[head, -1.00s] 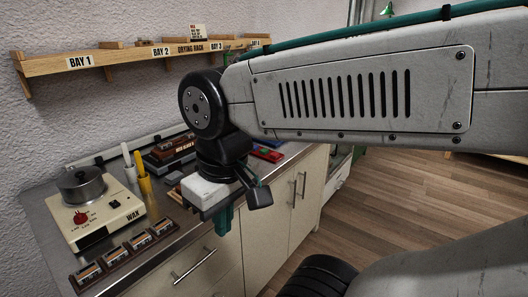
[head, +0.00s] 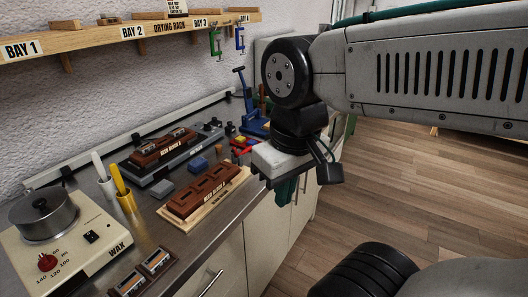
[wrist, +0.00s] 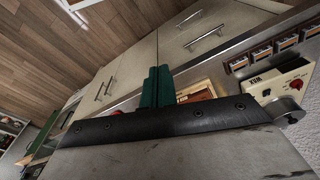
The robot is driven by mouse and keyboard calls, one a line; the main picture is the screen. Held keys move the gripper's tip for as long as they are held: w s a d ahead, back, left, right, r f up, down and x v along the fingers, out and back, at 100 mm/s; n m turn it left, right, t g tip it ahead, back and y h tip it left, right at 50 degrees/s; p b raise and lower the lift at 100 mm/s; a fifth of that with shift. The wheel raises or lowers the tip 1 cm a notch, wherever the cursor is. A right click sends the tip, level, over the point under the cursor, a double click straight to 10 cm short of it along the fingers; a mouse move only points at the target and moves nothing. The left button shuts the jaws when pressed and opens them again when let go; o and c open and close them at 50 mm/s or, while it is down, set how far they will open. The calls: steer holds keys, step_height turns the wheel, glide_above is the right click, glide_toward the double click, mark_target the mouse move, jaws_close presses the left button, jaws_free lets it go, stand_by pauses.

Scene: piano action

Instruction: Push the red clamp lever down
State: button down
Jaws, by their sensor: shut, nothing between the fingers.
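A small red part (head: 240,150) lies among blue and yellow pieces on the bench, left of my gripper in the head view; I cannot tell whether it is the clamp lever. A red round shape (wrist: 116,113) peeks over the dark bar in the wrist view, mostly hidden. My gripper (head: 286,190) points down in front of the bench edge, its green fingers partly hidden by its own body. In the wrist view the green fingers (wrist: 157,87) are together and empty, with cabinet fronts behind them.
The steel bench (head: 150,225) holds a wax heater (head: 75,255) with a pot, brown blocks (head: 205,190) and a blue stand (head: 255,125). Wooden floor (head: 440,190) at the right is open.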

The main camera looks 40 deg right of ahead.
steer(key=w+d+f+m+t+y, duration=0.1)
steer(key=w+f+m+y, duration=0.25)
steer(key=w+m, duration=0.5)
steer(key=w+d+f+m+t+y, duration=0.1)
steer(key=w+f+m+t+y, duration=0.1)
steer(key=w+m+y, duration=0.5)
steer(key=w+d+f+m+t+h, duration=0.2)
steer(key=w+d+f+m, duration=0.1)
steer(key=d+m, duration=0.2)
steer(key=w+d+f+m+t+h, duration=0.1)
steer(key=w+d+f+m+t, duration=0.1)
steer(key=d+m, duration=0.4)
steer(key=w+d+f+m+t+h, duration=0.2)
steer(key=w+d+m, duration=0.3)
steer(key=d, duration=0.5)
steer(key=shift+w+f+m+t+h, duration=0.2)
steer(key=shift+f+m+t, duration=0.1)
steer(key=shift+f+t, duration=0.15)
steer(key=shift+w+f+m+t+h, duration=0.15)
steer(key=shift+f+m+t, duration=0.1)
steer(key=shift+f+t, duration=0.15)
steer(key=x, duration=1)
steer(key=shift+a, duration=0.1)
steer(key=shift+r, duration=0.1)
